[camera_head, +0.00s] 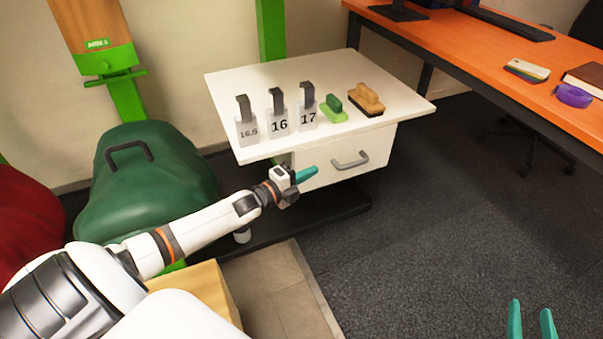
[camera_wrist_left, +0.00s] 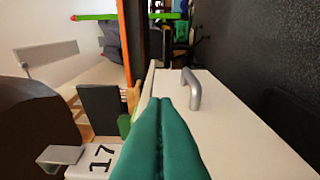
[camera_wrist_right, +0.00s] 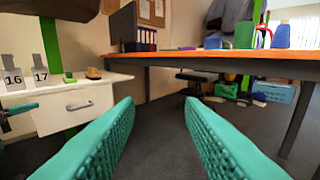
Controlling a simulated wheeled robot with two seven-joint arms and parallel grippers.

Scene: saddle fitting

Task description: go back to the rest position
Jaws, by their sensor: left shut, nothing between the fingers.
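My left gripper (camera_head: 305,174) is shut and empty in front of the white drawer cabinet (camera_head: 220,88), just left of the drawer handle (camera_head: 350,161). In the left wrist view its teal fingers (camera_wrist_left: 161,105) lie together, with the handle (camera_wrist_left: 191,90) beyond them to the right. My right gripper (camera_head: 532,318) shows at the bottom right of the head view, over the dark carpet. In the right wrist view its two fingers (camera_wrist_right: 160,120) are wide apart with nothing between them. The drawer is closed.
On the cabinet top stand blocks marked 16.5 (camera_head: 246,127), 16 (camera_head: 279,122) and 17 (camera_head: 308,116), a green brush (camera_head: 333,109) and a wooden brush (camera_head: 366,100). An orange desk (camera_head: 470,60) is right. Carpet between is clear.

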